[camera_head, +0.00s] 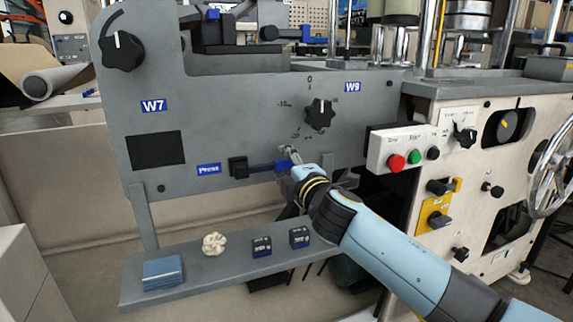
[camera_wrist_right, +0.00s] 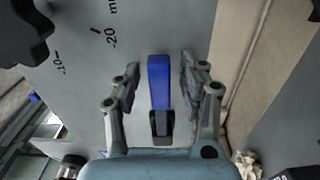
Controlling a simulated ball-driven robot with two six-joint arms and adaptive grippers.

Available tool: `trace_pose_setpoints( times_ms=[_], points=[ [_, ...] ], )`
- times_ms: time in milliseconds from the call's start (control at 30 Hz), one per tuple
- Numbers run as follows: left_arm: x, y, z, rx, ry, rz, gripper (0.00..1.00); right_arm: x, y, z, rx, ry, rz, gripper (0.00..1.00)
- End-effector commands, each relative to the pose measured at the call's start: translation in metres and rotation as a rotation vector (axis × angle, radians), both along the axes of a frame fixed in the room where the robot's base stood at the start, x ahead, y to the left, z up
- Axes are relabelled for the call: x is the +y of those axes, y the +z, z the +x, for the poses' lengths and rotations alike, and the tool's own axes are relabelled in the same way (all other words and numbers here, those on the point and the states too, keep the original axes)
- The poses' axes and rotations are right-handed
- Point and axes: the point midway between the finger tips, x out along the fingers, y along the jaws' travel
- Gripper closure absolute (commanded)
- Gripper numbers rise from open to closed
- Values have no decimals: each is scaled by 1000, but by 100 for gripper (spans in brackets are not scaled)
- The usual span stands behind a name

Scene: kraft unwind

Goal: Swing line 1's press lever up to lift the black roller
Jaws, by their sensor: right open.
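The press lever (camera_head: 262,167) sticks out level to the right from a black block on the grey panel, beside the blue "Press" label (camera_head: 208,169). Its blue handle (camera_wrist_right: 158,85) also shows in the right wrist view, with a black part at its lower end. My right gripper (camera_head: 288,153) is at the lever's right end. Its two fingers stand open on either side of the blue handle, with a visible gap on each side. I cannot make out the black roller for certain. My left gripper is not in view.
A black dial knob (camera_head: 320,114) sits above the lever. A button box (camera_head: 403,149) with red, green and black buttons is to the right. Below, a grey shelf (camera_head: 205,278) holds a blue pad, a crumpled pale piece and two small dark blocks.

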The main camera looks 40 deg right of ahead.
Motion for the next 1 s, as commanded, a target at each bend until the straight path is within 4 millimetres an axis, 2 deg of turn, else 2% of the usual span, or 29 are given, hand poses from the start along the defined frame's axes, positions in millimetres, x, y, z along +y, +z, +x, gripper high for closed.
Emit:
trace_pose_setpoints(
  times_ms=[233, 500, 567, 1000],
  points=[
    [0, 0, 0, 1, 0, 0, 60, 0, 0, 0, 0, 0, 0, 59],
    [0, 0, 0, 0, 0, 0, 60, 0, 0, 0, 0, 0, 1, 94],
    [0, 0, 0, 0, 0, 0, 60, 0, 0, 0, 1, 0, 1, 100],
    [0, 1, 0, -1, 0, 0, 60, 0, 0, 0, 1, 0, -2, 100]
  ],
)
